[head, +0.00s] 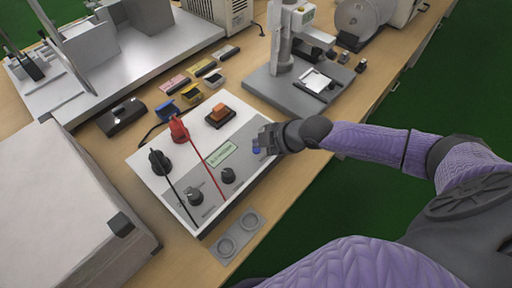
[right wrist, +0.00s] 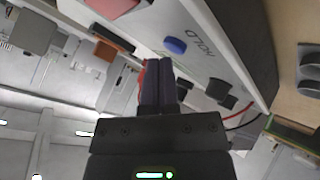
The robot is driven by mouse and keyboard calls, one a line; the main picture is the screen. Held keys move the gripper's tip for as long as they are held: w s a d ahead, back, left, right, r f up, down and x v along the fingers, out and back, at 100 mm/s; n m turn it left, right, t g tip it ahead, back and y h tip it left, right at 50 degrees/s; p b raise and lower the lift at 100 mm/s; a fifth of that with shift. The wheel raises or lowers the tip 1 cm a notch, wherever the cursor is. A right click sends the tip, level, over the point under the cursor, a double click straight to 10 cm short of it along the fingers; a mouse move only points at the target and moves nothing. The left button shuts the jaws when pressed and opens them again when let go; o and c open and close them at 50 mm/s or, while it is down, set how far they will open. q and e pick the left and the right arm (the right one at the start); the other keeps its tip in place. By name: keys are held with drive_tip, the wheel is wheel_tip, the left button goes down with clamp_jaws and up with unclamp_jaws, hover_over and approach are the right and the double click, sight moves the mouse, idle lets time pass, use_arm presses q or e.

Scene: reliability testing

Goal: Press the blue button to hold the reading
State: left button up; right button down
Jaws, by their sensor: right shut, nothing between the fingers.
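The blue button (head: 257,150) sits near the right edge of the sloped face of a white test instrument (head: 165,185). In the right wrist view the blue button (right wrist: 175,45) is round, beside the printed word HOLD. My right gripper (head: 266,141) is shut and empty, right at the button in the head view and partly covering that edge. In the right wrist view its closed fingertips (right wrist: 158,65) point toward the panel, just below the button. They look apart from it in the picture, but I cannot tell the depth gap. My left gripper is not in view.
The instrument also carries a green display (head: 221,154), an orange switch (head: 220,112), dark knobs (head: 228,175) and red (head: 179,128) and black plugs with leads. A grey stand (head: 295,85) is behind my gripper. A large pale box (head: 65,200) is at left.

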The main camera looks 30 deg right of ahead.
sight(260, 150)
drive_tip(key=shift+f+b, duration=0.3)
drive_tip(key=shift+f, duration=0.1)
idle(0.5)
drive_tip(key=shift+r, duration=0.15)
drive_tip(key=shift+r+p, duration=0.75)
wheel_tip(260, 150, up, 6)
drive_tip(key=p, duration=0.5)
